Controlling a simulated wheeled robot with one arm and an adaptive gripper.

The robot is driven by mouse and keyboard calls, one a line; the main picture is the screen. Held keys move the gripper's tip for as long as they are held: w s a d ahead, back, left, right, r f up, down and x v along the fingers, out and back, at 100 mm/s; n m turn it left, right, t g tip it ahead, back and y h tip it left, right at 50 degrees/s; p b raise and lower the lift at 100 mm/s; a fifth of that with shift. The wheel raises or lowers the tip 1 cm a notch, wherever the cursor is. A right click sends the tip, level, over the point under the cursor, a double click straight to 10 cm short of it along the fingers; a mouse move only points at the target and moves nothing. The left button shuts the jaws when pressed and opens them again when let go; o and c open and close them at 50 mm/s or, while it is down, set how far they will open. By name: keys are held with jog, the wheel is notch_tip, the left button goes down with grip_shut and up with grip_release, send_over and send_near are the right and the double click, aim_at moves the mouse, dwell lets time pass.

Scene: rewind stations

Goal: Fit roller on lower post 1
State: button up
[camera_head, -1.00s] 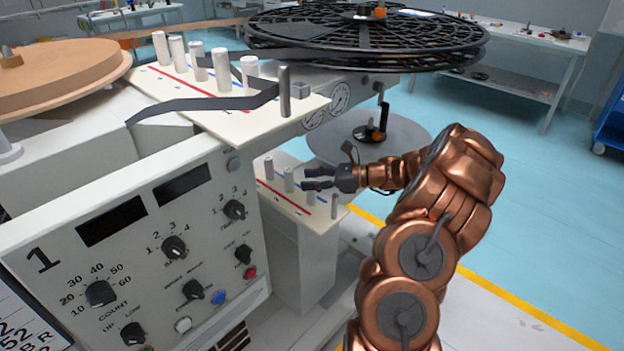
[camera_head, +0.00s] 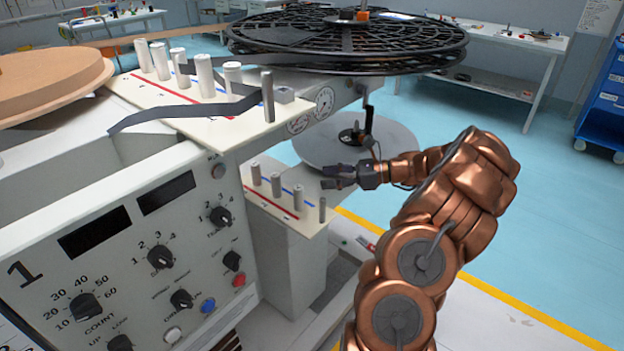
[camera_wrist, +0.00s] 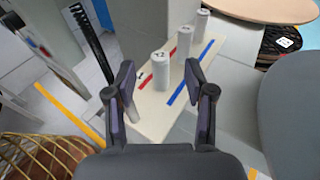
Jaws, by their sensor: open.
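The lower plate (camera_head: 262,205) carries three pale rollers standing upright in a row; the nearest roller (camera_head: 298,197) is at the front end of the row. A thinner bare grey post (camera_head: 322,210) stands at the plate's front corner. My gripper (camera_head: 331,177) is open and empty, above and to the right of the plate. In the wrist view my open fingers (camera_wrist: 159,74) frame the nearest roller (camera_wrist: 160,74), with visible gaps on both sides. The thin post (camera_wrist: 132,113) shows partly beside the left finger. I cannot read which post is number 1.
The upper plate (camera_head: 190,128) with several rollers and a dark film strip overhangs the lower plate. A large black reel (camera_head: 345,45) is above, and a grey disc (camera_head: 385,145) is behind my gripper. The control panel (camera_head: 130,260) is at left. Open floor lies right.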

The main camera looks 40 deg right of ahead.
jog(key=v, duration=0.3)
jog(key=shift+s+d, duration=0.1)
jog(key=shift+d, duration=0.05)
